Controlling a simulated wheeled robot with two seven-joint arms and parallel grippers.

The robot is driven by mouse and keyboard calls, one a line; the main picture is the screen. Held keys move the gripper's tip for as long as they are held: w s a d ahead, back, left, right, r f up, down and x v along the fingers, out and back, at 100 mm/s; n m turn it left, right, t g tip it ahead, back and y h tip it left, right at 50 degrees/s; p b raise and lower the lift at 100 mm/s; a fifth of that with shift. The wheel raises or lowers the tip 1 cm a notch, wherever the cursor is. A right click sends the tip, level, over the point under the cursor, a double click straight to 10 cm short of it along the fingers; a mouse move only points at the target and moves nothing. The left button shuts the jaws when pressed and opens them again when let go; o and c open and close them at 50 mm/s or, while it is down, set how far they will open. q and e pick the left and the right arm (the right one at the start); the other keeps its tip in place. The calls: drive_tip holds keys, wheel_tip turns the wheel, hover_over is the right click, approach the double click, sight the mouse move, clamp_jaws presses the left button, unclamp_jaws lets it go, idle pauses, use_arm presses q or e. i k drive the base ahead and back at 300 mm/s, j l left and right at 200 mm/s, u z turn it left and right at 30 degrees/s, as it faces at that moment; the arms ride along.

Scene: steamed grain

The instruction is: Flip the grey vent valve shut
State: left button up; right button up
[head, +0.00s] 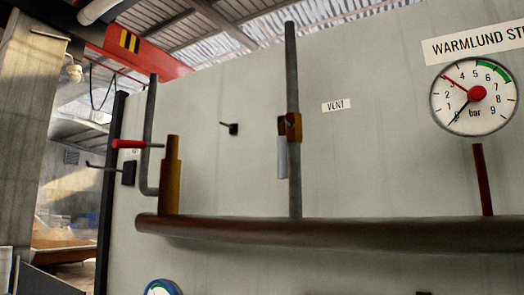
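The vent valve (291,126) has a brass-brown body on a vertical grey pipe (292,65), left of a white "VENT" label (336,105). Its light grey lever (282,157) hangs straight down beside the pipe, in line with it. The pipe rises from a thick brown horizontal pipe (330,232). Neither of my grippers is in view.
A red-handled valve (128,144) sits further left near a brass fitting (170,178). A round pressure gauge (490,118) is at the upper right. Small black hooks (233,129) stick out of the grey wall (390,175). A blue-rimmed dial (162,288) shows partly below.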

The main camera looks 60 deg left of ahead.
sight(283, 123)
drive_tip(key=u, duration=1.7)
drive_tip(key=k+u, duration=0.15)
